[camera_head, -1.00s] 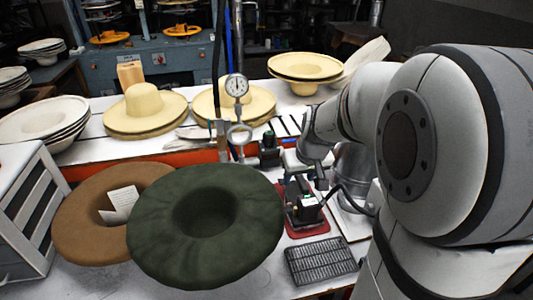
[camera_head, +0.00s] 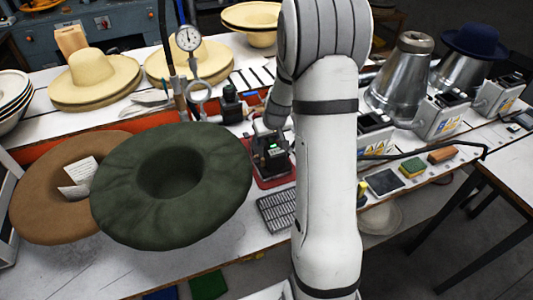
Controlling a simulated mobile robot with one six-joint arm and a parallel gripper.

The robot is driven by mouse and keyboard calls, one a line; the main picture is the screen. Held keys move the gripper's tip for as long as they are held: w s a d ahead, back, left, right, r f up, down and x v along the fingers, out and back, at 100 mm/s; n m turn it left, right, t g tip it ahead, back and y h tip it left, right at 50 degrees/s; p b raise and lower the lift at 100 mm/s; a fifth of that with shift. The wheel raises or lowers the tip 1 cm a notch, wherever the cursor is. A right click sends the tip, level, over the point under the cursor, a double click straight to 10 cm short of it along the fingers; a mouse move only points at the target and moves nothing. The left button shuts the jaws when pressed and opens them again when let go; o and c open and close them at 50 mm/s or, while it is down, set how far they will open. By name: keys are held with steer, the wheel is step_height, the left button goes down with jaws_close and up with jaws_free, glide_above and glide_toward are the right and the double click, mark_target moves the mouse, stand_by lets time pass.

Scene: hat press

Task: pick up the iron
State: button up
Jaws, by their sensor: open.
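The iron (camera_head: 272,158), dark with a small green patch, stands on a red pad (camera_head: 282,181) on the white table, right of the green hat. My gripper (camera_head: 262,138) is open at the end of my arm, close above and behind the iron. The fingertips are small and dark against the iron, so I cannot tell whether they touch it or are around its handle. My arm hides the iron's right side and part of the table.
A green hat (camera_head: 215,170) and brown hat (camera_head: 40,222) lie left of the iron. A black grate (camera_head: 276,212) lies in front of it. A gauge (camera_head: 188,38) stands behind. Metal cones (camera_head: 402,75) and control boxes (camera_head: 440,115) stand right, with a cable (camera_head: 415,154).

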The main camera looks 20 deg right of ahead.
steer(key=shift+w+f, duration=0.25)
steer(key=shift+f, duration=0.4)
steer(key=shift+c, duration=0.2)
jaws_close()
steer(key=shift+w+r, duration=0.1)
steer(key=shift+r, duration=0.05)
